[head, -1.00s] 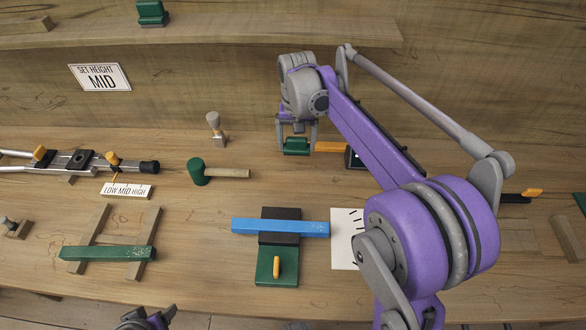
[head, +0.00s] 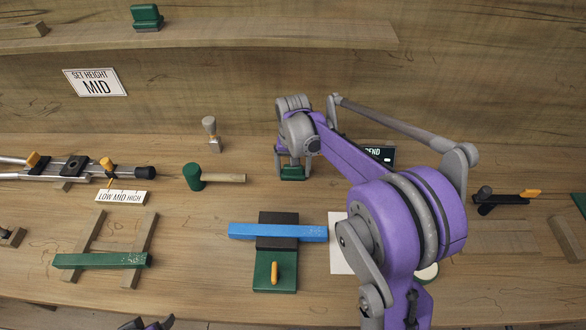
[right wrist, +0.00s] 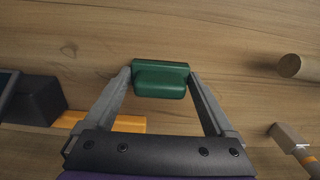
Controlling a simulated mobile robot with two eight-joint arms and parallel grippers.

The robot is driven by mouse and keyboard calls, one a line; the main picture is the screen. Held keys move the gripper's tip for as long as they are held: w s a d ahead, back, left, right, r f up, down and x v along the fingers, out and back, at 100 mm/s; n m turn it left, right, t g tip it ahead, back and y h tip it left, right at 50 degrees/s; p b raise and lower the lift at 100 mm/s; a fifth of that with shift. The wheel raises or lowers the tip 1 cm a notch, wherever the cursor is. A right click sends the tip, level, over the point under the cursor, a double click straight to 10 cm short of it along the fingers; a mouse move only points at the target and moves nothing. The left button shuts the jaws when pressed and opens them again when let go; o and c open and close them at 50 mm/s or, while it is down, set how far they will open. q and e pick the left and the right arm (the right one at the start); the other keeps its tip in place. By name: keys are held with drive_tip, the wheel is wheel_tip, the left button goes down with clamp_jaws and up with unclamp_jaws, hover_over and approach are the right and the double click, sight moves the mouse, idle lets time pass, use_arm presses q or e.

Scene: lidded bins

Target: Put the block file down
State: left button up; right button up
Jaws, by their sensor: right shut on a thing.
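The block file (head: 292,174) is a small green block with a raised green grip. My right gripper (right wrist: 160,80) is shut on it, one finger at each end, as the right wrist view shows. It is held at the back middle of the bench, right of the green mallet; I cannot tell whether its underside touches the wood. Part of my left gripper (head: 145,324) shows at the bottom edge of the head view; its fingers are not clear.
A green mallet (head: 194,177) lies left of the block file. A blue bar (head: 270,232) rests on a green and black fixture in front. A green bar (head: 100,260) lies on wooden strips. Another green block (head: 146,16) sits on the shelf.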

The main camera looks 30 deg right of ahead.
use_arm(q)
drive_tip(key=shift+f, duration=0.1)
use_arm(e)
drive_tip(key=shift+f, duration=0.15)
drive_tip(key=o, duration=1)
drive_tip(key=shift+r, duration=0.25)
use_arm(q)
drive_tip(key=shift+r+p, duration=0.6)
drive_tip(key=shift+r, duration=0.1)
use_arm(e)
wheel_tip(320, 180, up, 12)
drive_tip(key=shift+s+f, duration=0.1)
drive_tip(key=shift+f, duration=0.05)
